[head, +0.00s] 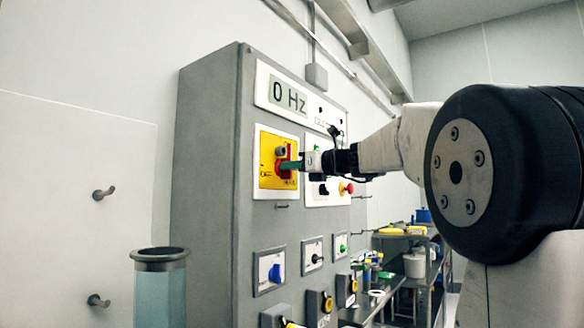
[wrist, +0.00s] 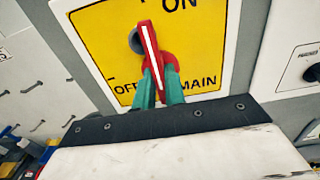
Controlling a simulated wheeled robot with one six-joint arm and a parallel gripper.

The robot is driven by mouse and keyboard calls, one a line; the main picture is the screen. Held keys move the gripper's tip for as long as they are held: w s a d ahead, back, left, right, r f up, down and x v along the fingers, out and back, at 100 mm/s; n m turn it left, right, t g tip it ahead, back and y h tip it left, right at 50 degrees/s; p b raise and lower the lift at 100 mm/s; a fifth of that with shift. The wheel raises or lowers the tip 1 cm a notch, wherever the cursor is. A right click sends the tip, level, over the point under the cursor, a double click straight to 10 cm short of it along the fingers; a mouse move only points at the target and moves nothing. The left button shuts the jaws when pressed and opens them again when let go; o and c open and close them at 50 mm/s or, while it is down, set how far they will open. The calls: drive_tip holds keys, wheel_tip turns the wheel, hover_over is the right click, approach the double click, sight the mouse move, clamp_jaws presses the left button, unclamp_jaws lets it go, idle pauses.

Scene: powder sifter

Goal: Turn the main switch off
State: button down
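The main switch is a red handle with a white stripe (wrist: 149,45) on a yellow plate (wrist: 95,45) marked ON, OFF and MAIN. In the wrist view the handle stands nearly upright in the picture, with its upper end a little left of the word ON. My gripper (wrist: 159,82) has its green fingertips on either side of the handle's lower part, close against it, and looks shut on it. In the head view my gripper (head: 290,165) reaches the yellow plate (head: 268,181) from the right and hides part of the red handle.
The grey cabinet (head: 207,165) shows 0 Hz on its display (head: 288,96). A red emergency button (head: 346,188) sits right of the plate, and several smaller switches sit below. A clear cylinder (head: 160,295) stands at the lower left. A cluttered shelf (head: 405,237) is behind right.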

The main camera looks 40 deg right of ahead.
idle(0.3)
drive_tip(key=shift+a+f+n, duration=0.1)
drive_tip(key=shift+f+n, duration=0.05)
drive_tip(key=shift+n, duration=4.3)
drive_tip(key=shift+f+n, duration=0.1)
drive_tip(key=shift+n, duration=4.35)
drive_tip(key=c, duration=1.5)
unclamp_jaws()
drive_tip(key=shift+o, duration=0.2)
